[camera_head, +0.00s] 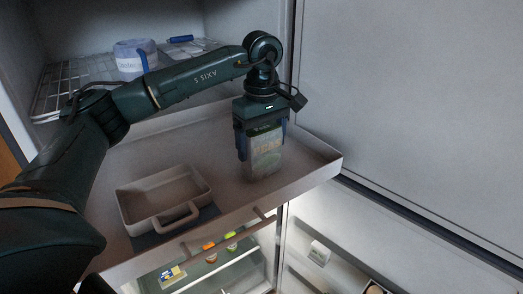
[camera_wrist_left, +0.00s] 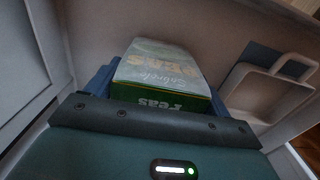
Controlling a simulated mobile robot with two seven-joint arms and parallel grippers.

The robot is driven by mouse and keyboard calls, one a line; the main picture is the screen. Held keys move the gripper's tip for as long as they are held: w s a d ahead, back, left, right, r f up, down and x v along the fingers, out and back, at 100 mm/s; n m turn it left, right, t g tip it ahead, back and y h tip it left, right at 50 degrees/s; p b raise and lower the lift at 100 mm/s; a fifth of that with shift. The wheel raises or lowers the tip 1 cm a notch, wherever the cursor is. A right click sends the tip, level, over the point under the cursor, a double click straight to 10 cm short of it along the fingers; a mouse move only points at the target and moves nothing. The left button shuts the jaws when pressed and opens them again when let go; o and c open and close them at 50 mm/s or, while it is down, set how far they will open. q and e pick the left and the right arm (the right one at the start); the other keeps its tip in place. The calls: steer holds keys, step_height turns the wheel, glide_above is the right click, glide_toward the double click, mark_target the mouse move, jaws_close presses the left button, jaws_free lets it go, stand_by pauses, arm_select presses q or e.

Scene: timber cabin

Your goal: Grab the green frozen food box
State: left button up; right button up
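The green frozen food box (camera_head: 265,155), a pale green and white carton, stands upright in the pull-out freezer drawer (camera_head: 318,172). Its lettering, including "Peas", shows in the left wrist view (camera_wrist_left: 162,75). My left gripper (camera_head: 263,140) points down over the box from above. Its blue fingers are on either side of the box's upper part, very close to its sides. I cannot tell whether they press on it. Whether the box's base rests on the drawer floor is also unclear. My right gripper is in neither view.
A pale handled tray (camera_head: 165,196) lies in the drawer's left part and also shows in the wrist view (camera_wrist_left: 262,95). A wire shelf behind holds a white and blue tub (camera_head: 135,57). A lit compartment (camera_head: 215,262) is below. The grey door (camera_head: 410,110) stands right.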

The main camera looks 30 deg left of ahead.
arm_select(q)
steer(key=c, duration=0.8)
steer(key=shift+r, duration=0.1)
